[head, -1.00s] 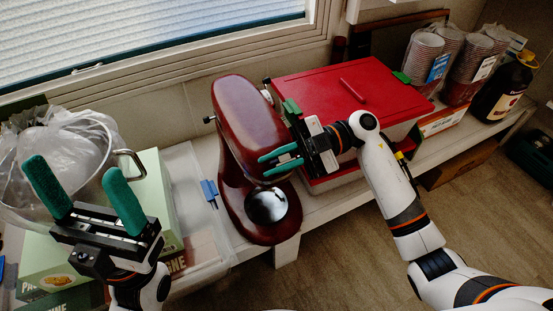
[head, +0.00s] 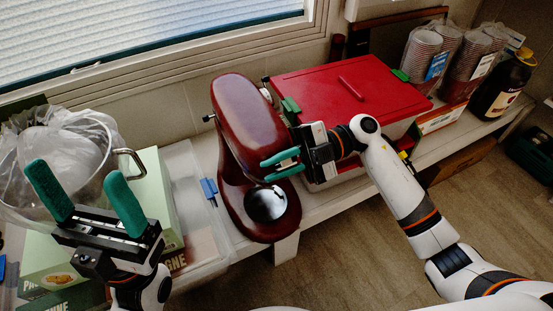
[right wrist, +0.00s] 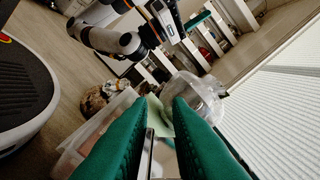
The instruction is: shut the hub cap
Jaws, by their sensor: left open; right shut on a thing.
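The dark red stand mixer (head: 240,110) stands on the shelf, with a shiny round dark bowl or plate (head: 265,204) on its base. My right gripper (head: 281,164) is at the front end of the mixer head, on its right side. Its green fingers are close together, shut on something. In the right wrist view a thin silvery piece (right wrist: 148,152) shows between the fingers; I cannot tell for sure that it is the hub cap. The hub cap is not clearly visible in the head view. My left gripper (head: 82,195) is open and empty at the left, fingers upright.
A red-lidded box (head: 350,90) stands right behind my right gripper. Cup stacks (head: 425,60) and a dark bottle (head: 503,85) are farther right. The floor in front is free.

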